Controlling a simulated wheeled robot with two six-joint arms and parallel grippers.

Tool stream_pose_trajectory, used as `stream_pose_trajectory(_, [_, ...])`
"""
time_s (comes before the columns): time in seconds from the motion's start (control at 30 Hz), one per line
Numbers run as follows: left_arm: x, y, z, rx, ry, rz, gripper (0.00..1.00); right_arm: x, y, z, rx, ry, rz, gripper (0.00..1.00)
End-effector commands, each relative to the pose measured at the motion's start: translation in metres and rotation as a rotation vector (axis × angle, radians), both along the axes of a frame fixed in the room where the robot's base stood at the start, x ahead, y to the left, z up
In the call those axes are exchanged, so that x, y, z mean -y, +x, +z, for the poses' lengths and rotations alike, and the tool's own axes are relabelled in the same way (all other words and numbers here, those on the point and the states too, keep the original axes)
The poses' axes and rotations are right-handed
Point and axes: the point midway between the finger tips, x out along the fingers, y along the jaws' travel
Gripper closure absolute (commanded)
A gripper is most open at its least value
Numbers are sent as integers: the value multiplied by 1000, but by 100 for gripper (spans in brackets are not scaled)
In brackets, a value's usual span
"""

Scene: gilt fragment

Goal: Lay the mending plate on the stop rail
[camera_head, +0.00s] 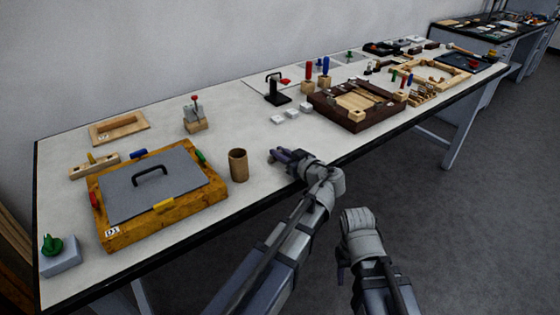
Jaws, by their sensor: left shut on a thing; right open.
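My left gripper (281,156) is shut low over the front edge of the bench, right of a brown wooden cup. The thing between its fingers is too small and dark to make out, so I cannot tell if it is the mending plate. My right gripper (342,262) is open and hangs in front of the bench, partly hidden by its wrist. I cannot pick out the stop rail for sure. A dark brown wooden fixture (322,102) with pale wooden pieces (362,98) lies beyond my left gripper to the right.
The cup (238,165) stands left of my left gripper. A wooden box (128,234) with a grey handled lid (185,188) fills the left front. Small white blocks (278,119) and a black stand (277,92) lie behind. The bench (225,120) is clear around mid-left.

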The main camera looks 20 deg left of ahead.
Motion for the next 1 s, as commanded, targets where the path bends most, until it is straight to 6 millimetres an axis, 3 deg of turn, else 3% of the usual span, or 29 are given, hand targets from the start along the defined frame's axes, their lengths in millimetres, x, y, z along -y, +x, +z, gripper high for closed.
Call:
stream_pose_trajectory(0.43, [0,0,-7,0,0,0,100,0,0,-7,0,0,0,50])
stream_pose_trajectory(0.47, [0,0,-6,0,0,0,79,0,0,-6,0,0,0,50])
stream_pose_trajectory(0.7, [0,0,-5,0,0,0,52,0,0,-5,0,0,0,50])
stream_pose_trajectory(1.0, [0,0,-5,0,0,0,51,0,0,-5,0,0,0,50])
